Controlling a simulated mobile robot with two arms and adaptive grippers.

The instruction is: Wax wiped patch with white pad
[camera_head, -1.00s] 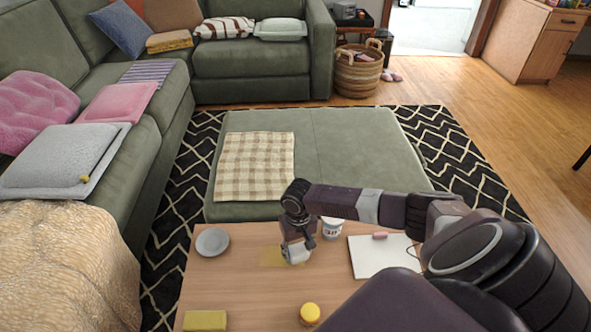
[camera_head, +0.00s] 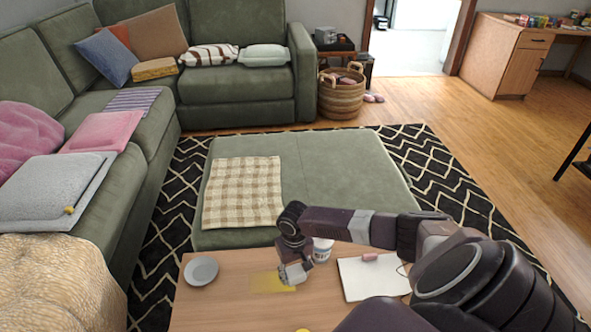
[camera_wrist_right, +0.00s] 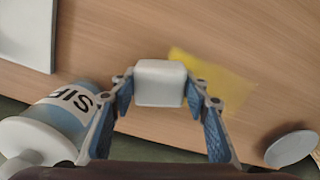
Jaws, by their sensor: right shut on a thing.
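My right gripper (camera_head: 293,271) is over the wooden coffee table, and its fingers (camera_wrist_right: 160,95) are closed on both sides of a white pad (camera_wrist_right: 160,82) in the right wrist view. The pad shows small in the head view (camera_head: 294,274). A yellowish patch (camera_head: 268,283) lies on the table just left of the pad, and the pad overlaps its edge in the picture; it also shows in the wrist view (camera_wrist_right: 222,82). I cannot tell whether the pad touches the wood. My left gripper is out of view.
A grey saucer (camera_head: 201,271) sits at the table's left. A white sheet (camera_head: 372,277) with a pink block (camera_head: 370,257) lies at right. A yellow lid (camera_head: 303,330) shows at the bottom edge.

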